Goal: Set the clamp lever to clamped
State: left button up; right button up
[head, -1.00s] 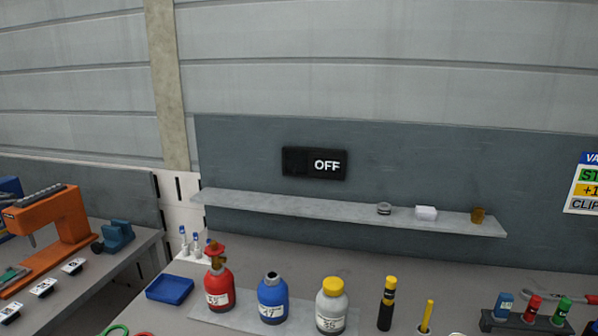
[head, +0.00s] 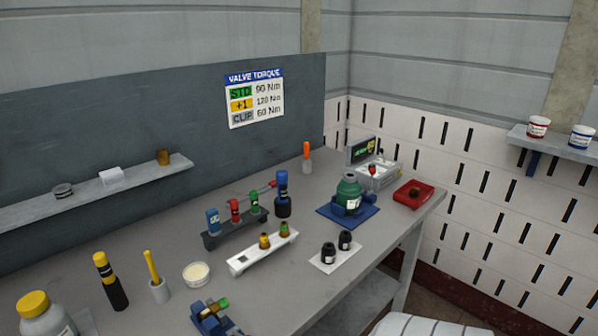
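I cannot clearly make out a clamp lever. A blue vise-like fixture (head: 208,319) with a small green and brass piece in it is cut by the bottom edge of the head view. A green cylinder (head: 347,190) stands upright on a blue base (head: 330,213) towards the right end of the bench; whether that base has a lever is too small to tell. Neither of my grippers is in view.
On the grey bench (head: 290,290) stand a dark rack (head: 222,240) of coloured pieces, a white block (head: 245,262) with brass pieces, a plate with two black parts (head: 329,252), a grey device (head: 385,178) and a red tray (head: 405,196). A shelf (head: 40,208) runs along the back panel.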

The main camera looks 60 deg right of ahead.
aim_at(372, 171)
jog(key=z, duration=2.35)
jog(key=i+l+z, duration=0.1)
jog(key=i+l, duration=0.3)
jog(key=i+l+z, duration=0.15)
jog(key=i+l, duration=0.2)
jog(key=i, duration=0.15)
jog(key=i+l+z, duration=0.1)
jog(key=i+l, duration=0.25)
jog(key=i, duration=0.1)
